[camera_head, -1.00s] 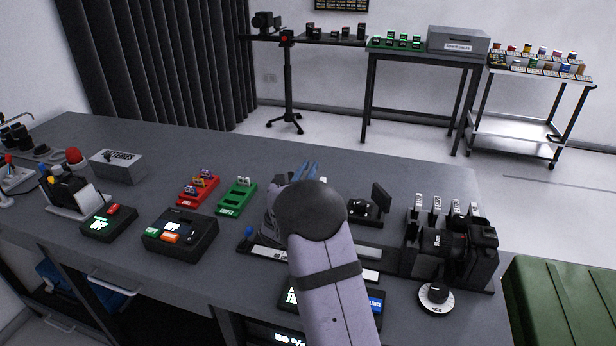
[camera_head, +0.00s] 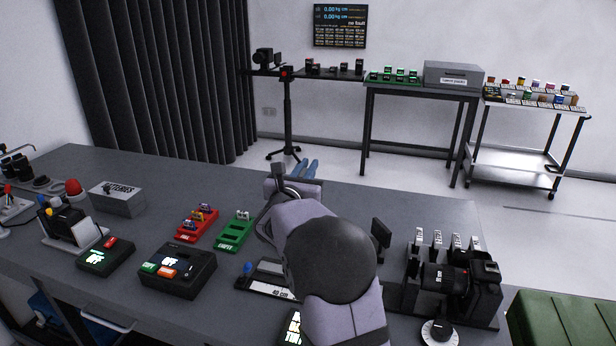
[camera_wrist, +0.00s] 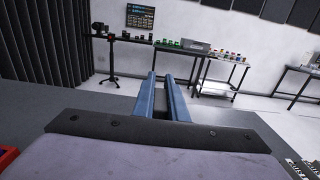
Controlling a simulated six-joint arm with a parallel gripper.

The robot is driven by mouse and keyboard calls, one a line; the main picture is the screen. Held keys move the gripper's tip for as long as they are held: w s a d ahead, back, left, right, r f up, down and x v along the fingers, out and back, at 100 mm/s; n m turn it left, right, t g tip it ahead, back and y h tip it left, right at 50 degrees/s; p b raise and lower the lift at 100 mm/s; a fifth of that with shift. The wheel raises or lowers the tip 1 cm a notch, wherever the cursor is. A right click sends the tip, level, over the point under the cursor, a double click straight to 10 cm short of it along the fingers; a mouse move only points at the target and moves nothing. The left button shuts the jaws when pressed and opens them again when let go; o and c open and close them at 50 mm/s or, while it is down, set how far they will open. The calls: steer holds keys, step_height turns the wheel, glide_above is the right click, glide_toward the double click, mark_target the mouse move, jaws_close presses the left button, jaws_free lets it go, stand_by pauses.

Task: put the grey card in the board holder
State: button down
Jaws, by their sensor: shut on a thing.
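My gripper (camera_head: 305,168) is raised over the far edge of the bench, pointing away from the head camera. In the wrist view its two blue fingers (camera_wrist: 162,92) are a small gap apart. A dark thing (camera_wrist: 161,111) shows between them near their base, and it is too small to name. I cannot make out a grey card for certain. I cannot tell which fixture is the board holder. A dark upright panel (camera_head: 381,235) stands just right of my arm, partly hidden by it.
Black control boxes (camera_head: 176,270), a red tray (camera_head: 197,229) and a green tray (camera_head: 235,232) lie left of my arm. A camera (camera_head: 462,278) and a rack of upright pieces (camera_head: 437,240) stand at right. A dial (camera_head: 439,332) is in front.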

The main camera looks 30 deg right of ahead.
steer(key=s+a+r+p, duration=0.1)
steer(key=s+r, duration=0.3)
steer(key=r, duration=0.2)
steer(key=s+a+r, duration=0.1)
steer(key=s+r, duration=0.3)
steer(key=r, duration=0.2)
steer(key=s+f, duration=0.8)
steer(key=f, duration=0.1)
steer(key=shift+s+a+f, duration=0.3)
steer(key=shift+a+f, duration=0.05)
steer(key=shift+a, duration=0.05)
step_height(320, 180, down, 6)
steer(key=b, duration=0.6)
steer(key=shift+r, duration=0.1)
steer(key=shift+b, duration=1.05)
stand_by(1.1)
